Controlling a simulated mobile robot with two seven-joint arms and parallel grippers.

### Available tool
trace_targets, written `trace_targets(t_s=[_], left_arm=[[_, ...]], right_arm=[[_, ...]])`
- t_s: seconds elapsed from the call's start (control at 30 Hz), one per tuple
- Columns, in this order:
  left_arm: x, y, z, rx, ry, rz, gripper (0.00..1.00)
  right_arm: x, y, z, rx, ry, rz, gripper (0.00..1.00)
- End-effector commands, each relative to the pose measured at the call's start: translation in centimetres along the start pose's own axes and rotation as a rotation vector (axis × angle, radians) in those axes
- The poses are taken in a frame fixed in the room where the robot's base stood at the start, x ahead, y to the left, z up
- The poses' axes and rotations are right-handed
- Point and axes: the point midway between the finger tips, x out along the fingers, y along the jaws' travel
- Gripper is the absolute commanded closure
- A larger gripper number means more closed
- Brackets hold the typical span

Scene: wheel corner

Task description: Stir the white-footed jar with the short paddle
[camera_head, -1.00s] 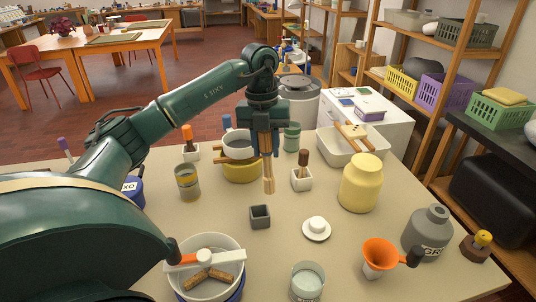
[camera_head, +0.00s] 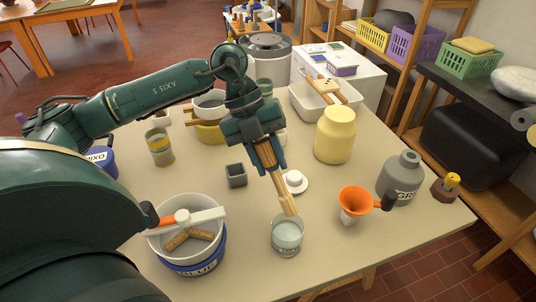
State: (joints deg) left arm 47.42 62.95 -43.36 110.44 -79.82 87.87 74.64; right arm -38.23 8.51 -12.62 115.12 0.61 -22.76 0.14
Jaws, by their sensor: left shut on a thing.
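My left gripper (camera_head: 267,160) is shut on a pale wooden paddle (camera_head: 281,189), which slants down to the right. The paddle's lower end is at the far rim of a clear jar (camera_head: 287,236) with pale contents near the table's front edge. I cannot tell whether the tip is inside the jar or just above it. The jar's foot is not clear enough to tell its colour. Another jar (camera_head: 160,147) with a grey and yellow band stands at the left. My right gripper is not in view.
A white bowl on a blue tub (camera_head: 196,262) stands left of the clear jar, with an orange-and-white tool (camera_head: 190,217) across it.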

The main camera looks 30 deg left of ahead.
Motion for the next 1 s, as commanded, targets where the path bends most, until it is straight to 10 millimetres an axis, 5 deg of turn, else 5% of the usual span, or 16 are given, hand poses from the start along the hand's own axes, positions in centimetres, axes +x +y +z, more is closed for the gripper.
trace_targets(t_s=[1.0], left_arm=[[8.4, 2.5, 2.3, 0.001, 0.001, 0.000, 0.93]], right_arm=[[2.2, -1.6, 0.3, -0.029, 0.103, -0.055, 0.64]])
